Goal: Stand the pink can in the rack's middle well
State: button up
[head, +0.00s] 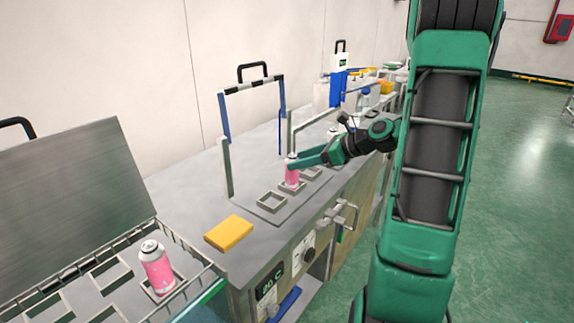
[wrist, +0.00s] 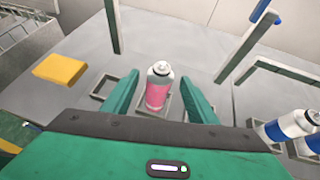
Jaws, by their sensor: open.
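A pink can (head: 292,172) with a silver top stands upright on the worktop rack (head: 268,213), and it also shows in the wrist view (wrist: 158,88). It appears to stand inside the square rim of the middle well, with an empty well (head: 271,200) on its near side and another well (head: 312,173) beyond it. My gripper (wrist: 160,77) is open, with one green finger on each side of the can. Gaps show between the fingers and the can in the wrist view.
A second pink can (head: 157,268) stands in the compartmented basket (head: 215,268) at lower left. A yellow block (head: 229,232) lies near the rack. An upright frame (head: 226,165) rises behind it. Blue-and-white cans (wrist: 286,126) stand at the right in the wrist view.

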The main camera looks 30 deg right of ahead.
jog(key=s+a+n+g+h, duration=0.2)
jog(key=s+n+g, duration=0.1)
jog(key=s+n, duration=0.4)
jog(key=s+a+f+n+g+h, duration=0.1)
jog(key=s+n+g, duration=0.3)
jog(key=s+n, duration=0.4)
jog(key=s+a+n+g+h, duration=0.3)
jog(key=s+n, duration=0.5)
jog(key=s, duration=0.9)
jog(key=shift+a+f, duration=0.35)
jog(key=shift+a, duration=0.25)
jog(key=shift+g, duration=0.3)
jog(key=shift+w+f, duration=0.25)
jog(key=shift+w, duration=0.4)
